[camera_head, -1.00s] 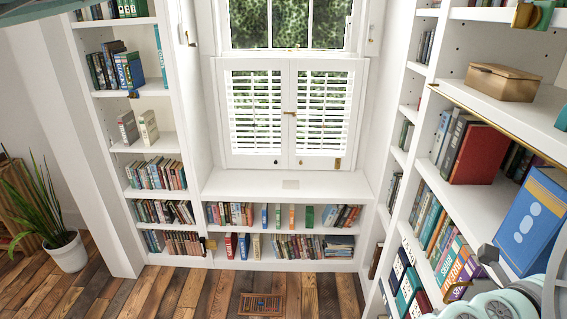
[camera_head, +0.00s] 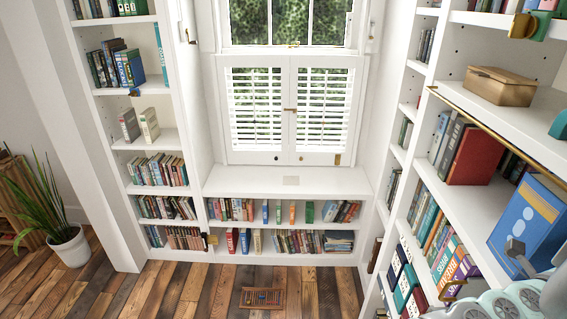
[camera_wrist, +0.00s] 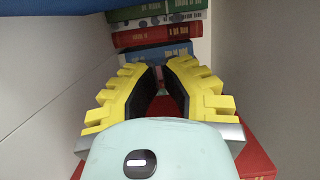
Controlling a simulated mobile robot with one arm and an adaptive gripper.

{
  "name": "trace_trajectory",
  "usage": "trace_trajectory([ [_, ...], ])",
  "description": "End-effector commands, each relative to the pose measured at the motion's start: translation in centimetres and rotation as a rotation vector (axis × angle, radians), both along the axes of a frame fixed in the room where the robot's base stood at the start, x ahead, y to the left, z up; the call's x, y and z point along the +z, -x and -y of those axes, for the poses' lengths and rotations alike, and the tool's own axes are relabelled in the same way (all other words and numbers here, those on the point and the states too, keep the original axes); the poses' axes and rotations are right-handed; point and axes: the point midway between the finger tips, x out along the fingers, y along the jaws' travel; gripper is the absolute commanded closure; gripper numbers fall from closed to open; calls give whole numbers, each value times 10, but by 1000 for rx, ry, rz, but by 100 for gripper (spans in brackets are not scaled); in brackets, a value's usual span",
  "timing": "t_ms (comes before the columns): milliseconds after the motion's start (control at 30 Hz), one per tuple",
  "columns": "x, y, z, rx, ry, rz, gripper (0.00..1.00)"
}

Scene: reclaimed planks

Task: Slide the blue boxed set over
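The blue boxed set (camera_head: 528,228) stands upright on the right-hand shelf in the head view, with pale round marks on its face. My arm's grey and mint parts cover its lower right corner; I cannot tell whether they touch. In the wrist view my gripper (camera_wrist: 159,70) has yellow fingers with black pads, close together with a narrow gap. No held object shows between them. A blue surface (camera_wrist: 60,12) fills the upper left of the wrist view, above the fingers; it may be the boxed set. My gripper's fingers are not clear in the head view.
A red book (camera_head: 475,155) and other books stand on the same shelf, left of and behind the set. A wooden box (camera_head: 500,87) sits one shelf up. In the wrist view, several book spines (camera_wrist: 155,35) lie beyond the fingers and a pale wall (camera_wrist: 40,75) is at left.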

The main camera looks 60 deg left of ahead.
Motion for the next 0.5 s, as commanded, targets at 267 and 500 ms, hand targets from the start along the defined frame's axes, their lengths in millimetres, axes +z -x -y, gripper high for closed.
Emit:
trace_trajectory([
  [267, 3, -25, 1, 10, 4, -1, 100],
  [500, 2, -36, -24, 27, -3, -10, 100],
])
